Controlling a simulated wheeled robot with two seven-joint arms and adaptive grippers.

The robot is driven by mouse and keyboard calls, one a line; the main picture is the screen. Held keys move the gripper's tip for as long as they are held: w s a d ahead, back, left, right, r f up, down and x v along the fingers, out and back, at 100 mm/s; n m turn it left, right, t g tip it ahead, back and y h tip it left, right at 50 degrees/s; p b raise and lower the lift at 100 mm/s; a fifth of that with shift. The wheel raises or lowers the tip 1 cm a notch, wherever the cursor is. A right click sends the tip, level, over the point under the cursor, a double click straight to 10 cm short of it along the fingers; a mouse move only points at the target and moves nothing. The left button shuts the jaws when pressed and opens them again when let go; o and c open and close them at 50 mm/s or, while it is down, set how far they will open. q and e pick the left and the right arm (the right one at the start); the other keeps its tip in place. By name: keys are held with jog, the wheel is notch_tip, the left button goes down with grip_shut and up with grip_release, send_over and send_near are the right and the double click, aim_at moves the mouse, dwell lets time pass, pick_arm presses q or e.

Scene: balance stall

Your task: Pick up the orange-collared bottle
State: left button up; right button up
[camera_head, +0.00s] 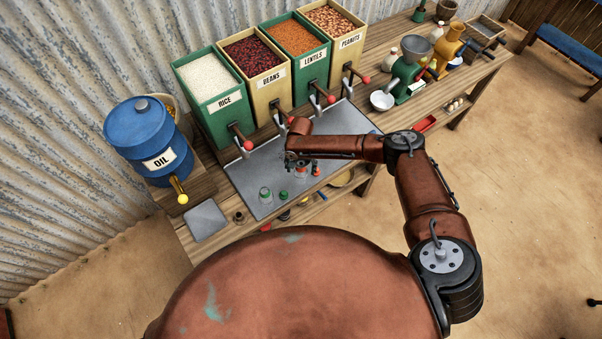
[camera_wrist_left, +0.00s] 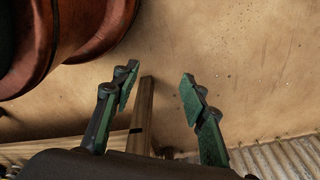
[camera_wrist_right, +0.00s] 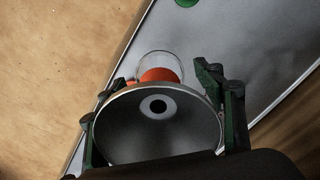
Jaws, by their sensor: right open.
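The orange-collared bottle (camera_head: 302,173) stands on the grey metal counter sheet, partly hidden by my right gripper (camera_head: 291,160). In the right wrist view its orange collar (camera_wrist_right: 160,75) and a clear glass edge show just ahead, between the fingertips. My right gripper (camera_wrist_right: 160,82) is open, one finger on each side. A grey funnel-shaped piece with a dark central hole (camera_wrist_right: 158,107) lies between the fingers and covers part of the collar; I cannot tell whether it touches them. My left gripper (camera_wrist_left: 158,82) is open and empty over bare floor, outside the head view.
A green-collared bottle (camera_head: 265,194) and a small green piece (camera_head: 284,196) stand left of the gripper. A small orange-topped piece (camera_head: 316,169) is close on its right. Grain bins (camera_head: 223,110) with levers line the back. A blue oil drum (camera_head: 150,135) is at left.

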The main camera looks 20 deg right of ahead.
jog(key=c, duration=1.3)
jog(key=shift+c, duration=0.3)
pick_arm(q)
jog(key=shift+s+f, duration=0.1)
jog(key=shift+s, duration=0.65)
pick_arm(e)
jog(key=shift+r, duration=0.1)
